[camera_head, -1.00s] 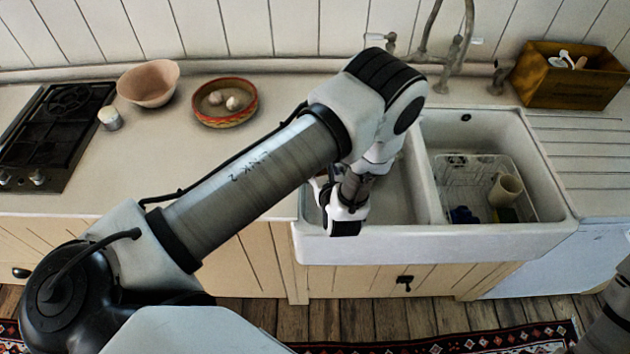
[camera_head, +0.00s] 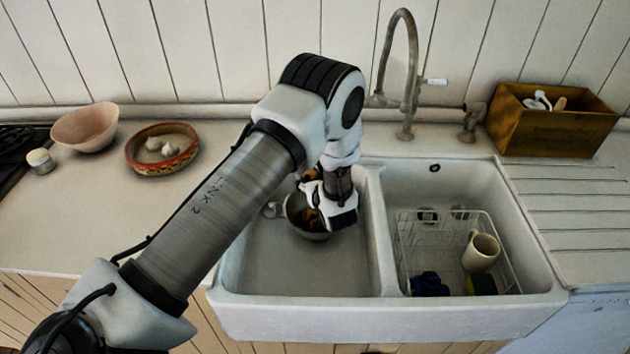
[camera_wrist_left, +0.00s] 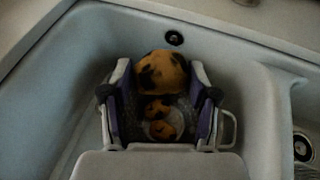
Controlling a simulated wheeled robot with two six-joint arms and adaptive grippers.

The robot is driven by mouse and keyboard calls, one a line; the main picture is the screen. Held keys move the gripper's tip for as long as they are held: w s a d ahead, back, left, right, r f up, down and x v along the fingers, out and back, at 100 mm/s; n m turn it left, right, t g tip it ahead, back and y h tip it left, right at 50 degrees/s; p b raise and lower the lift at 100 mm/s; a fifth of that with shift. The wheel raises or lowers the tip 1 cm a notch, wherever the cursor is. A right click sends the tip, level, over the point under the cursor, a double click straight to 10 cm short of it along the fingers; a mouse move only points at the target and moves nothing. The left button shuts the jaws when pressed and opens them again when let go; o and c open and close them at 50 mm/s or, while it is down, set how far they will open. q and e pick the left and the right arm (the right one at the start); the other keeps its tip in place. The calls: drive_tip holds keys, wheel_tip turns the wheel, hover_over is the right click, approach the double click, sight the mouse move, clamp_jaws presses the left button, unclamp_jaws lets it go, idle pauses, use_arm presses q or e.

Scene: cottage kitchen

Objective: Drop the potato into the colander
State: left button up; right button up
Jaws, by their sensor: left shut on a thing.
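My left gripper (camera_head: 322,196) is over the left basin of the sink, pointing down, and is shut on a potato (camera_wrist_left: 162,73). The potato is yellow-brown with dark patches and sits between the two fingers in the left wrist view. The metal colander (camera_head: 297,219) stands in the left basin under the gripper, partly hidden by it. Its side handle shows in the left wrist view (camera_wrist_left: 230,130). Smaller yellow-brown pieces (camera_wrist_left: 158,107) lie inside the colander, below the held potato. My right gripper is not in view.
The right basin holds a wire rack (camera_head: 447,224) with a beige mug (camera_head: 481,252) and a dark blue item (camera_head: 429,285). The tap (camera_head: 408,80) rises behind the sink. A wooden box (camera_head: 553,125) stands at right. A bowl with garlic (camera_head: 161,166) and a pink bowl (camera_head: 86,128) stand left.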

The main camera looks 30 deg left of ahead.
use_arm(q)
wheel_tip(320, 180, down, 5)
drive_tip(key=shift+w+d+r+b, duration=0.1)
drive_tip(key=shift+w+b, duration=0.05)
drive_tip(key=shift+b, duration=0.7)
drive_tip(key=o, duration=1.2)
drive_tip(key=v, duration=1.2)
